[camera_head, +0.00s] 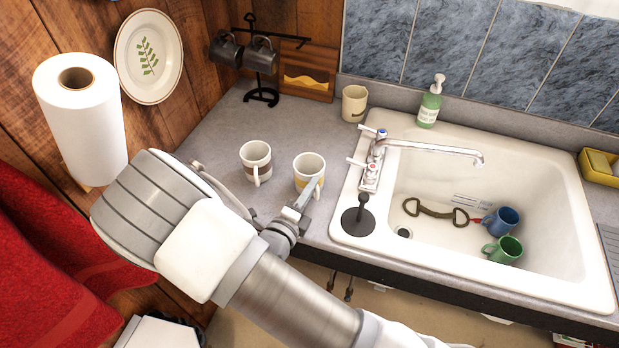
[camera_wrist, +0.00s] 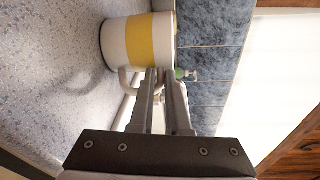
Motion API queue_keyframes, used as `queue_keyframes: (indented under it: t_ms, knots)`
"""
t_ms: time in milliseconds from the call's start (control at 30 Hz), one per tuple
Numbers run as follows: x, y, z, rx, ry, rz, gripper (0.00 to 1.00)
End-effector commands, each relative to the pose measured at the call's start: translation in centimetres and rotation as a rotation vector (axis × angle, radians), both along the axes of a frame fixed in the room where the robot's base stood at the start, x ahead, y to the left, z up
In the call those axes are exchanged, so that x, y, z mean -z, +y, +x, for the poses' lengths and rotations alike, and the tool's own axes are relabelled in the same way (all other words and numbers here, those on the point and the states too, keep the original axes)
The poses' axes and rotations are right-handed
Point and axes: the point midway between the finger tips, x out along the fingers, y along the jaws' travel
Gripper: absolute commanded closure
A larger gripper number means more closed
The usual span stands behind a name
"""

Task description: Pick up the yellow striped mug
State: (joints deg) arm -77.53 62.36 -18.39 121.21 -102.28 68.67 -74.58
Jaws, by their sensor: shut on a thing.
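The yellow striped mug (camera_head: 307,163) is white with a yellow band and stands upright at the counter, left of the sink. In the wrist view the mug (camera_wrist: 140,40) fills the top centre, with its handle toward my fingers. My gripper (camera_head: 309,190) is at the mug's near side, with its fingers shut on the handle. In the wrist view the fingertips (camera_wrist: 164,75) reach the handle, part of which they hide. I cannot tell whether the mug's base touches the counter.
A white mug with a brown band (camera_head: 255,163) stands close to the left. The sink (camera_head: 545,215) lies right, with a faucet (camera_head: 430,147) and blue (camera_head: 501,221) and green mugs (camera_head: 504,250) inside. A cream cup (camera_head: 355,103) stands behind. A paper towel roll (camera_head: 85,125) is left.

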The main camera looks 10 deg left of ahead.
Motion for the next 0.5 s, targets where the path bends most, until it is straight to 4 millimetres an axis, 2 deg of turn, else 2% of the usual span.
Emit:
queue_keyframes:
  t_ms: [500]
  knots:
    - [-0.59, -0.03, -0.02, 0.001, 0.001, 0.0, 1.0]
